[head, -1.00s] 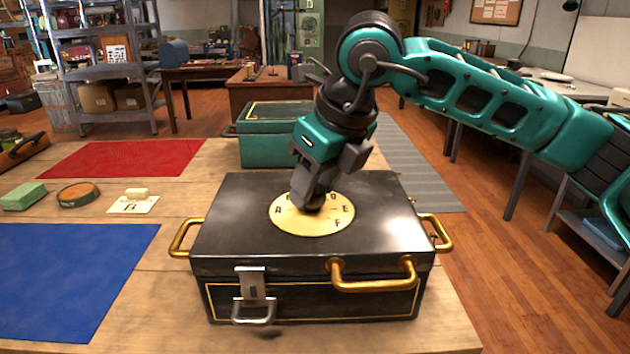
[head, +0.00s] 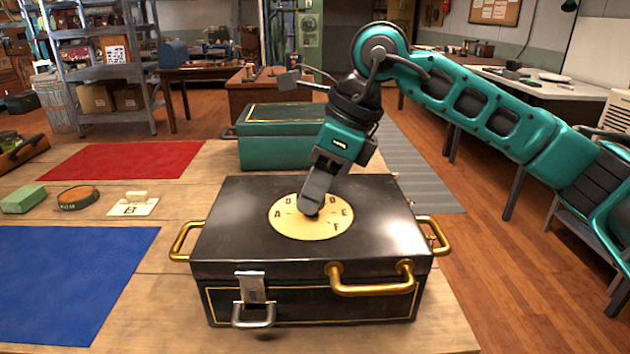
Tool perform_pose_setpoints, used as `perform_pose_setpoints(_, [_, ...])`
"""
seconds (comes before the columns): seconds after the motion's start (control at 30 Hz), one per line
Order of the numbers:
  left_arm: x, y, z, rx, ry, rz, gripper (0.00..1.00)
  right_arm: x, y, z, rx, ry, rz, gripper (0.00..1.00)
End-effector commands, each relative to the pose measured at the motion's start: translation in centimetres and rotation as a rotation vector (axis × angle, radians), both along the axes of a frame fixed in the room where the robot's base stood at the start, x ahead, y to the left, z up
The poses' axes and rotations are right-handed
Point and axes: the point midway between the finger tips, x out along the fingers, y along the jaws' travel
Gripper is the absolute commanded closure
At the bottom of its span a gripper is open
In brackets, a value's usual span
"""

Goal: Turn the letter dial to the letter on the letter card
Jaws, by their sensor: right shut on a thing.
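The letter dial (head: 285,225) is a round cream plate on the lid of a black box (head: 235,235). A, E and F read clearly; the letters at the upper left and upper right look like B and D, and the top is hidden by my gripper. My right gripper (head: 310,209) points down at the dial's middle, shut on its knob, which the fingers hide. Which way the pointer faces cannot be told. The letter card (head: 126,210) lies flat on the table to the left and appears to show a B. My left gripper is not in view.
The box has brass handles (head: 372,284) and a front latch (head: 252,290). A green box (head: 280,150) stands behind it.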

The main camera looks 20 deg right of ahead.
Motion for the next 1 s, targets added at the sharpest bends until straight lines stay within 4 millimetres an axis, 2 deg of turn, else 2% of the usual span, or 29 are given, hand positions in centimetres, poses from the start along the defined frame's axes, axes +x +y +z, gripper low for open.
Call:
perform_pose_setpoints(0.4, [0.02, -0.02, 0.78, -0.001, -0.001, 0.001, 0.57, 0.13, -0.02, 0.08, 0.001, -0.001, 0.172, 0.89])
perform_pose_setpoints(0.9, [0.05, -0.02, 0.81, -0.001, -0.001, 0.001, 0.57, 0.14, -0.02, 0.05, -0.001, -0.001, 0.189, 0.89])
perform_pose_setpoints(0.93, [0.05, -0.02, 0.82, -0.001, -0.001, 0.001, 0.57, 0.13, -0.03, 0.05, -0.001, -0.001, 0.189, 0.55])
perform_pose_setpoints(1.0, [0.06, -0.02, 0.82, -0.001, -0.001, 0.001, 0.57, 0.13, -0.03, 0.05, -0.001, -0.002, 0.188, 0.49])
